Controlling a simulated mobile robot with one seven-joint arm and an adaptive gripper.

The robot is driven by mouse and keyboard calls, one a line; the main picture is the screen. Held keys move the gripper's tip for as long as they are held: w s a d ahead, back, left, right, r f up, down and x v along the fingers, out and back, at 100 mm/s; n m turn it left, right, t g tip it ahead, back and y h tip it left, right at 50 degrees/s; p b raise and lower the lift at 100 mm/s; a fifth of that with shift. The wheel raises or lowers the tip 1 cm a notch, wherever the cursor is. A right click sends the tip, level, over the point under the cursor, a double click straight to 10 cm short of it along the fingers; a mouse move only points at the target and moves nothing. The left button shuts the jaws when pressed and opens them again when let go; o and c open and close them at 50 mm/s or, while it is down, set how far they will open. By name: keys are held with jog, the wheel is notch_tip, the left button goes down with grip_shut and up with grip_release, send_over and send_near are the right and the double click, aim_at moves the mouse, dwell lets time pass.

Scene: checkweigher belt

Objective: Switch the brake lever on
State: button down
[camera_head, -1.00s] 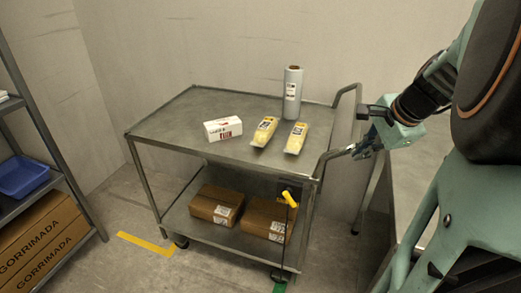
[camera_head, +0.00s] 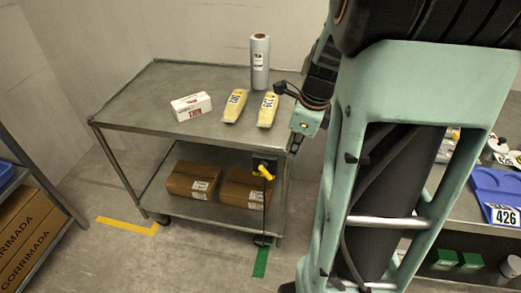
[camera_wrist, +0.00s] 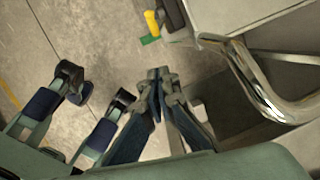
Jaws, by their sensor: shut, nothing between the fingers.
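The brake lever (camera_head: 265,173) has a yellow handle and sits at the right end of the cart (camera_head: 140,102), below its top, on a dark mount. In the wrist view the yellow handle (camera_wrist: 152,22) shows at the top, beside the cart's edge. My gripper (camera_wrist: 158,76) is shut and empty, its fingertips together below the handle in that picture and apart from it. In the head view my gripper (camera_head: 295,142) is by the cart's near right corner, above and right of the lever; my arm hides part of it.
A white box (camera_head: 191,107), two yellow packs (camera_head: 234,106) and a roll (camera_head: 260,62) stand on the cart top. Cartons (camera_head: 193,180) lie on the lower shelf. A green floor strip (camera_head: 262,262) lies under the lever. The curved metal handle (camera_wrist: 270,95) is close right of my gripper.

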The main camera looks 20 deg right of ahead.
jog(key=shift+f, duration=0.1)
jog(key=b, duration=0.4)
send_over(272, 178)
jog(key=s+d, duration=0.3)
jog(key=s+d+x, duration=0.1)
jog(key=s+x, duration=0.1)
jog(key=x, duration=0.8)
jog(key=shift+w+a+f, duration=0.5)
jog(key=shift+a, duration=0.3)
jog(key=shift+w+a+f, duration=0.5)
jog(key=shift+a, duration=0.3)
